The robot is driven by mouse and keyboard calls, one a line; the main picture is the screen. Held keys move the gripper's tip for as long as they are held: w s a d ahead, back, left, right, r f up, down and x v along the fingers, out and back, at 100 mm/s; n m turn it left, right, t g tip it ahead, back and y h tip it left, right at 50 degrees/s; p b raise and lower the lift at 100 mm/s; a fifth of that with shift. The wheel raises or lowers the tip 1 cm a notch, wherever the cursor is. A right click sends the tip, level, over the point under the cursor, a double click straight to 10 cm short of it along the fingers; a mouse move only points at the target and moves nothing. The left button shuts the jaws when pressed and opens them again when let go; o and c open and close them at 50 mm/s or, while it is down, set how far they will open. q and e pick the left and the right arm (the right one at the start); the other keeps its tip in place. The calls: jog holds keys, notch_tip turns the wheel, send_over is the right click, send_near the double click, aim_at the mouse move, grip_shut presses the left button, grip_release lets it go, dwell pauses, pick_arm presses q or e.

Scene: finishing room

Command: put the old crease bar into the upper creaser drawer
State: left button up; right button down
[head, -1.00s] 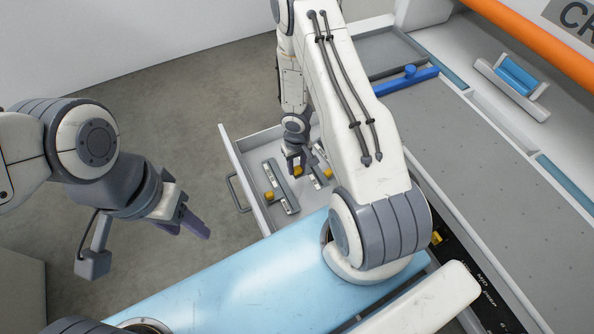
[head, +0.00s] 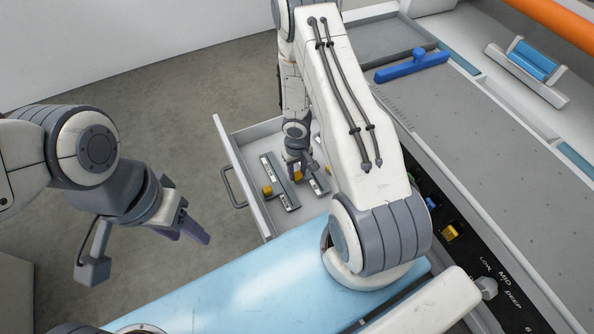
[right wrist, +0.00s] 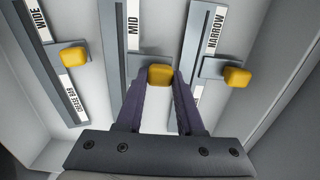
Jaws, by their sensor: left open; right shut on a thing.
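The open drawer (head: 238,172) holds bars with yellow knobs. In the right wrist view, three bars lie side by side, labelled WIDE (right wrist: 42,62), MID (right wrist: 134,28) and NARROW (right wrist: 214,28). The WIDE label strip also reads CREASE BAR. My right gripper (head: 299,174) reaches down into the drawer. Its fingers are shut on the MID bar's yellow knob (right wrist: 160,73); I cannot tell whether that bar is lifted off the drawer floor. The WIDE bar (head: 280,183) shows left of the gripper in the head view. My left gripper (head: 190,228) is open and empty, outside the drawer.
A light blue surface (head: 240,275) lies in front of the drawer. To the right is the grey machine bed (head: 480,150), with a blue-handled bar (head: 412,66) on it. A black panel marked LOW, MID, DEEP carries a yellow part (head: 451,232). Grey floor is clear at left.

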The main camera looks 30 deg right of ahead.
jog(key=shift+f+b, duration=0.55)
jog(key=shift+b, duration=0.05)
dwell(0.3)
jog(key=shift+c, duration=2.2)
grip_release()
notch_tip(320, 180, up, 10)
jog(key=p, duration=1)
jog(key=shift+r, duration=0.25)
